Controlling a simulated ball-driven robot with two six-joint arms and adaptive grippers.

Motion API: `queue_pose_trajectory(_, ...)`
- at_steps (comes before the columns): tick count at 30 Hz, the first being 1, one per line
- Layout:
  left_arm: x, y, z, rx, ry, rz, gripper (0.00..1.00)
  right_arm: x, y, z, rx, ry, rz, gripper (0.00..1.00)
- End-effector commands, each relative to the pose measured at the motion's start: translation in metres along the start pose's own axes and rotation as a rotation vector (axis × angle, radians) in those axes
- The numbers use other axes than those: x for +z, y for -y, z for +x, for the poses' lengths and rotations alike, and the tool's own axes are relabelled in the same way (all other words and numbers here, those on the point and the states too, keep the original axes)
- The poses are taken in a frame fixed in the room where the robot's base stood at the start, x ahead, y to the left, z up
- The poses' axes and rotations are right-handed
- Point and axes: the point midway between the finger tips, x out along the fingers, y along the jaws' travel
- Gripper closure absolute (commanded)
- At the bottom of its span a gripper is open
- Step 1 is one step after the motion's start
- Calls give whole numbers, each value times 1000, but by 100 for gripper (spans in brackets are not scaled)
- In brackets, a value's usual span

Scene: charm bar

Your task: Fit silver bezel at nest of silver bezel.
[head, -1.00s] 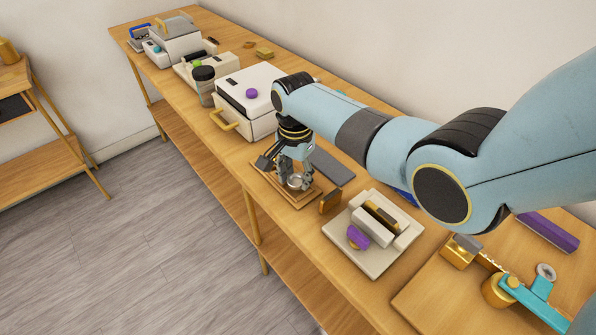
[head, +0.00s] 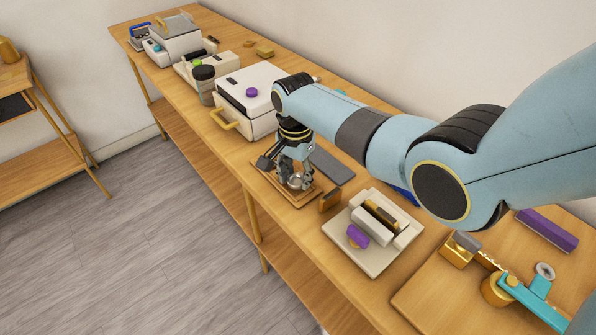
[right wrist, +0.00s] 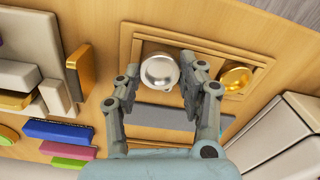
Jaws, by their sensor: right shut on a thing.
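The silver bezel (right wrist: 158,74), a small round shiny cup, is between the fingertips of my right gripper (right wrist: 161,82) in the right wrist view. The bezel also shows in the head view (head: 296,183), low over the wooden tray (head: 268,178). My right gripper (head: 293,178) points down and is shut on the bezel. A gold bezel (right wrist: 236,79) lies in the tray's other part. My left gripper is not in view.
A dark grey slab (head: 332,166) lies behind the tray. A small brown-gold block (head: 330,200) and a cream fixture with a purple knob (head: 358,237) stand to the right. A white box with a gold handle (head: 250,95) stands to the left.

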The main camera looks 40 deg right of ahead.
Motion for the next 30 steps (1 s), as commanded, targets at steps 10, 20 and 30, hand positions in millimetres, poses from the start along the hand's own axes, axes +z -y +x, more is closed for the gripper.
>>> queue_pose_trajectory(10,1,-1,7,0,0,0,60,0,0,9,0,0,0,87)
queue_pose_trajectory(20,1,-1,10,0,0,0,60,0,0,14,-1,0,0,46)
queue_pose_trajectory(30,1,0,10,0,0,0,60,0,0,14,0,0,0,33)
